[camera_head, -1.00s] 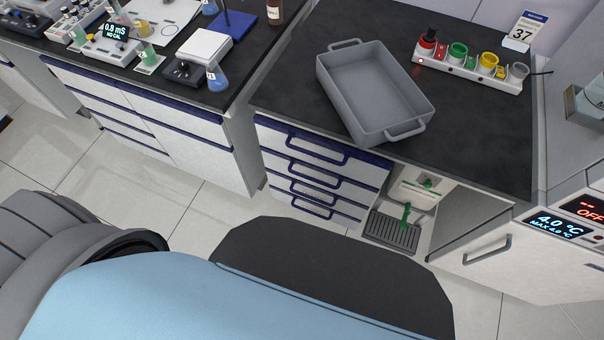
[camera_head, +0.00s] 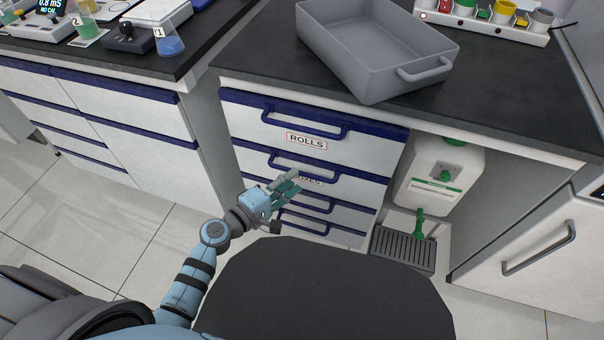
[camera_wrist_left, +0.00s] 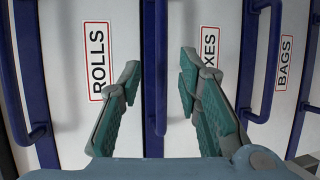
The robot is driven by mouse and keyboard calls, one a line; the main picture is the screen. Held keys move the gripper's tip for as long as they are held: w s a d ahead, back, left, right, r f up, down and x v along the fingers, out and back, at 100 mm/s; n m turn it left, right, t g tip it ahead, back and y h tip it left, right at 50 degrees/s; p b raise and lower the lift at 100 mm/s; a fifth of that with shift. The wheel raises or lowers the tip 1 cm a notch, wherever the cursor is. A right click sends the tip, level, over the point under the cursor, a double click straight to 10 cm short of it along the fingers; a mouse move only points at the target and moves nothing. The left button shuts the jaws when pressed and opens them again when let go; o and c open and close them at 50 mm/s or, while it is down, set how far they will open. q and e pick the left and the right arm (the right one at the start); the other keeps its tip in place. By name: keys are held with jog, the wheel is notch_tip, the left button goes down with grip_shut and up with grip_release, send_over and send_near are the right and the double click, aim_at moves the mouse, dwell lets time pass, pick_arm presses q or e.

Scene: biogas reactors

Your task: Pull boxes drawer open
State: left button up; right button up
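The boxes drawer is the second one down in the white drawer unit; its label (camera_wrist_left: 208,58) is partly covered by my left gripper in both views. Its blue handle (camera_wrist_left: 155,70) also shows in the head view (camera_head: 305,168). The drawer looks shut, flush with its neighbours. My left gripper (camera_head: 290,187) is open in front of it. In the left wrist view, its teal-padded fingers (camera_wrist_left: 160,85) lie on either side of the handle, with gaps on both sides. I cannot tell how deep the fingers reach. My right gripper is not in view.
The rolls drawer (camera_head: 250,128) is above and the bags drawer, with its label (camera_wrist_left: 284,63), below; both look shut. A grey tub (camera_head: 375,50) stands on the dark counter. A white canister (camera_head: 440,175) is in the open bay to the right. Floor (camera_head: 120,220) is clear at left.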

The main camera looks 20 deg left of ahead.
aim_at(302, 172)
pick_arm(q)
jog(key=x, duration=0.5)
jog(key=shift+w+f+b, duration=0.1)
jog(key=shift+w+b, duration=0.05)
jog(key=shift+b, duration=0.25)
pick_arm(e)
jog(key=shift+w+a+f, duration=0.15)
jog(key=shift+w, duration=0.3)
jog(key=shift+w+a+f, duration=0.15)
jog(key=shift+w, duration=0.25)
pick_arm(q)
grip_shut()
